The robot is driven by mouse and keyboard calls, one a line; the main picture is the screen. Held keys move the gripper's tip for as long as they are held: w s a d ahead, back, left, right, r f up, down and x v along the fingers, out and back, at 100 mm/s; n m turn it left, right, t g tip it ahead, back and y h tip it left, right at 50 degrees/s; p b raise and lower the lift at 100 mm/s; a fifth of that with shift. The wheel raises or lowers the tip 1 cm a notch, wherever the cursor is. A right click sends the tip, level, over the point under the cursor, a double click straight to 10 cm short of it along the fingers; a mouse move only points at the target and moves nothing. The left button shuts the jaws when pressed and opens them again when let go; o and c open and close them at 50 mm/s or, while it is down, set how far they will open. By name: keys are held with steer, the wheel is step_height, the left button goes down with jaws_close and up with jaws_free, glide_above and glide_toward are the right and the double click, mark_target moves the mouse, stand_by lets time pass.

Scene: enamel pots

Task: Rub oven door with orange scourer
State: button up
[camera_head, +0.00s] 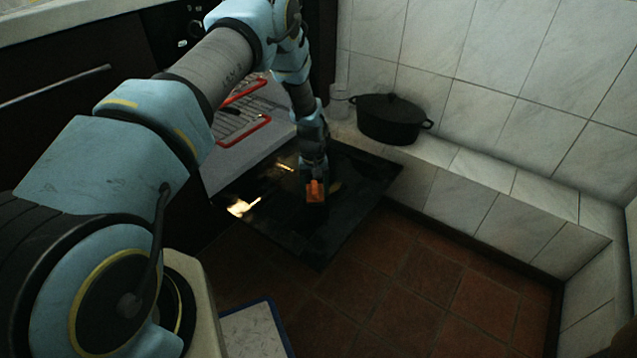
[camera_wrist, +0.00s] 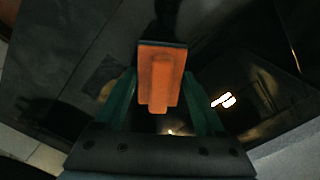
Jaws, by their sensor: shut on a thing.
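The orange scourer (camera_head: 316,191) is a block with a raised grip; it shows large in the wrist view (camera_wrist: 160,75). My gripper (camera_head: 314,179) is shut on its grip, with a green finger on either side in the wrist view (camera_wrist: 160,98). The oven door (camera_head: 285,222) is folded down flat, a dark glossy panel with bright reflections. The scourer is over the middle of the door, at or just above its surface; I cannot tell if they touch. A dull brownish smudge (camera_head: 335,186) lies on the door beside the scourer, left of it in the wrist view (camera_wrist: 103,76).
A black lidded pot (camera_head: 390,120) stands on the white tiled ledge (camera_head: 480,172) at the right. Red-edged racks (camera_head: 243,130) lie on a pale surface behind the door. A blue-edged pale item (camera_head: 252,332) is low in front. The terracotta floor (camera_head: 440,285) is clear.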

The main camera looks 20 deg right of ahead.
mark_target(316, 181)
steer(key=shift+w+a+f+b, duration=0.15)
steer(key=shift+w+a+b, duration=0.15)
steer(key=shift+w+a, duration=0.4)
steer(key=shift+w+d+b, duration=0.6)
steer(key=shift+d+b, duration=0.15)
steer(key=shift+d, duration=0.2)
steer(key=shift+w+d+r+b, duration=0.15)
steer(key=shift+w+d+b, duration=0.1)
steer(key=shift+d, duration=0.15)
steer(key=shift+w+d+r+b, duration=0.1)
steer(key=shift+d+b, duration=0.1)
steer(key=shift+d, duration=0.15)
steer(key=shift+w+d+f+b, duration=0.25)
steer(key=shift+w+d+b, duration=0.25)
steer(key=shift+d+b, duration=0.4)
steer(key=shift+w+d+r+b, duration=0.1)
steer(key=shift+w+d+b, duration=0.25)
steer(key=shift+d+b, duration=0.25)
